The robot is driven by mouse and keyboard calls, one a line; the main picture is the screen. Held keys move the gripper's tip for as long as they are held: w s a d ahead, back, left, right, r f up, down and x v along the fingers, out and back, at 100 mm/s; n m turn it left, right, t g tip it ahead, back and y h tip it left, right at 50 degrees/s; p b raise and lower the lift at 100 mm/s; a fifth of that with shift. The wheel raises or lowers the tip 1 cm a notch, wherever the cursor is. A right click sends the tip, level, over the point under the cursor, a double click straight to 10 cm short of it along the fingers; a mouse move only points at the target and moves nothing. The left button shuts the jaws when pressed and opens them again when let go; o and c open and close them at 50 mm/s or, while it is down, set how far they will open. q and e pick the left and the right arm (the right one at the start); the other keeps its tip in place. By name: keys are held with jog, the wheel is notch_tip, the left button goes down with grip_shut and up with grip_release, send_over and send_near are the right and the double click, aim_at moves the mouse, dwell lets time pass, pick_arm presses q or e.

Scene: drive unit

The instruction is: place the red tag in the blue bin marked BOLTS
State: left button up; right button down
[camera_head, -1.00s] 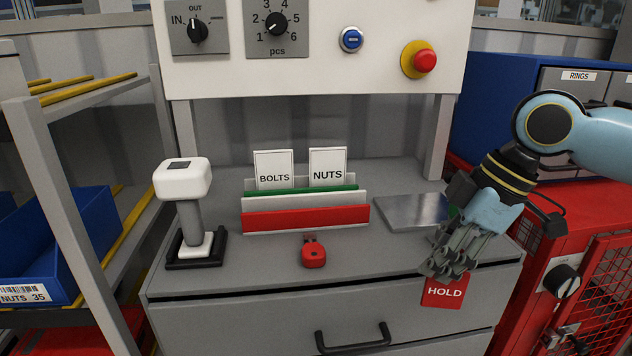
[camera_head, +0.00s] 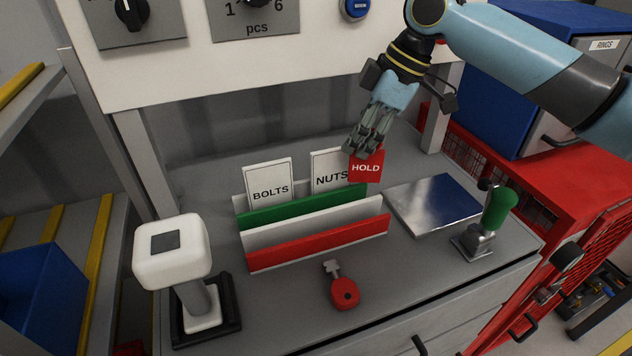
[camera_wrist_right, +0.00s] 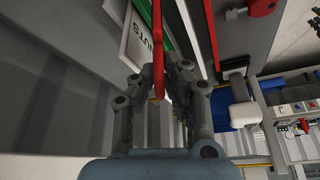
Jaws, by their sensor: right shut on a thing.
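The red tag (camera_head: 366,169), lettered HOLD, hangs from the fingers of my right gripper (camera_head: 363,146). In the head view it overlaps the right edge of the white NUTS card (camera_head: 328,170); whether they touch I cannot tell. In the right wrist view the tag (camera_wrist_right: 158,45) is a thin red edge between the closed fingers (camera_wrist_right: 158,100). A blue bin (camera_head: 38,300) shows on the rack at the left; no marking on it is visible now. No blue bin marked BOLTS is visible, only a white BOLTS card (camera_head: 269,190). My left gripper is out of view.
A sorter with green, white and red (camera_head: 320,243) dividers stands on the grey bench. A red key-like object (camera_head: 344,292), a metal plate (camera_head: 435,205), a green-handled lever (camera_head: 498,210) and a white-headed device (camera_head: 172,250) surround it. A blue cabinet (camera_head: 480,100) stands behind right.

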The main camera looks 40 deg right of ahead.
jog(key=w+a+f, duration=0.1)
jog(key=a, duration=0.1)
jog(key=a+f, duration=0.1)
jog(key=a, duration=0.1)
jog(key=w+a+f, duration=0.1)
jog(key=a, duration=0.1)
jog(key=shift+w+a+f+p, duration=0.1)
jog(key=shift+w+f+p, duration=0.2)
jog(key=shift+f+p, duration=0.1)
jog(key=shift+w+a+f, duration=0.1)
jog(key=shift+a+f, duration=0.1)
jog(key=shift+a, duration=0.05)
jog(key=shift+a+f, duration=0.1)
jog(key=shift+f, duration=0.25)
notch_tip(320, 180, down, 3)
jog(key=shift+f, duration=0.15)
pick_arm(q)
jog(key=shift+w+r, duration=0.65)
pick_arm(e)
jog(key=shift+f, duration=0.1)
jog(key=c, duration=1.7)
grip_release()
jog(key=shift+f, duration=0.1)
